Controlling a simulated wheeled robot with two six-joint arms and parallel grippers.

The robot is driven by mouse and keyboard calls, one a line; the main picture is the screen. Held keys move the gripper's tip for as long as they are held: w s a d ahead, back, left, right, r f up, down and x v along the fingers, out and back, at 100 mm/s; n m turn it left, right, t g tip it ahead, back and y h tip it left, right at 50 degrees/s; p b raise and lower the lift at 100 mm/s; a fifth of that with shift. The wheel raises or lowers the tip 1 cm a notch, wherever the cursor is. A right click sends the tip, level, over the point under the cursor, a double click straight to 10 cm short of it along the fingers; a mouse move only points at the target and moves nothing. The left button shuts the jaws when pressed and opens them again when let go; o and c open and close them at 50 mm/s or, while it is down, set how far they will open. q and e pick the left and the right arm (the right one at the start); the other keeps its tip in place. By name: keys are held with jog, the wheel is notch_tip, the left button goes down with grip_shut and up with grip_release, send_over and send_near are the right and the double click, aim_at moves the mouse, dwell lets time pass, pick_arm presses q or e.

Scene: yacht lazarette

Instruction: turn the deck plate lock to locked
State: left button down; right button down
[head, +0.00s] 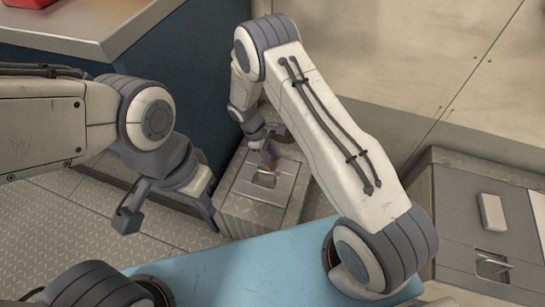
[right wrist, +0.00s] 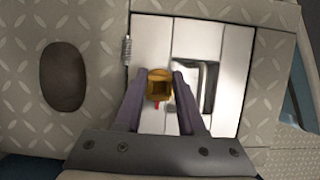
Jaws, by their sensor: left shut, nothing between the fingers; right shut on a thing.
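The deck plate lock is a brass, squarish knob (right wrist: 160,86) with a small red mark at its lower edge, on a pale panel in the right wrist view. My right gripper (right wrist: 162,74) is shut on it, with one purple finger on each side. In the head view my right gripper (head: 268,155) reaches down to the top of a grey box (head: 252,207), and the knob is hidden there. Which way the lock is turned is hard to tell. My left gripper (head: 207,212) is shut and empty, at the box's left side.
A recessed handle (right wrist: 205,88) lies right of the knob, and a small spring (right wrist: 127,50) sits at the panel's left edge. A dark oval opening (right wrist: 64,76) is further left. A blue surface (head: 235,268) lies in front of the box. A second grey locker (head: 470,215) stands at right.

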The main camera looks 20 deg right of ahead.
dwell(0.3)
jog(key=c, duration=0.5)
grip_release()
jog(key=p+v, duration=0.3)
jog(key=v, duration=0.7)
jog(key=shift+r+p, duration=0.25)
jog(key=shift+p, duration=0.15)
